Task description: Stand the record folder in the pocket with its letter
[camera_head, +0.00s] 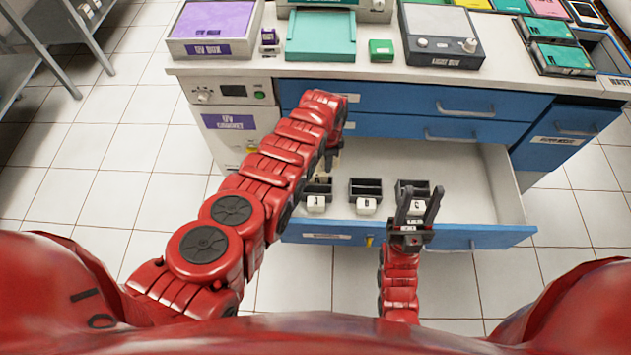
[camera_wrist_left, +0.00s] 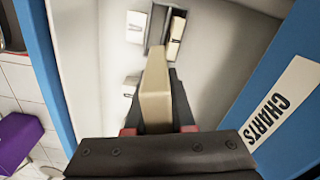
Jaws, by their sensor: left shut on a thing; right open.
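My left gripper (camera_head: 332,160) is shut on a beige record folder (camera_wrist_left: 155,92), held above the open drawer. In the head view my left arm mostly hides this folder. Three black pockets with white letter tags stand in a row in the drawer: left pocket (camera_head: 318,187), middle pocket (camera_head: 365,187) and right pocket (camera_head: 407,186). The right tag seems to read C; the others are too small to read surely. In the left wrist view a pocket (camera_wrist_left: 155,27) holds another beige folder (camera_wrist_left: 176,30) on one side. My right gripper (camera_head: 421,190) is open and empty in front of the right pocket.
The drawer (camera_head: 460,185) is pulled out, with bare floor right of the pockets. Its blue front carries a CHARTS label (camera_wrist_left: 281,103). Above are closed blue drawers (camera_head: 460,104) and a counter holding a UV box (camera_head: 215,28) and a light box (camera_head: 440,35).

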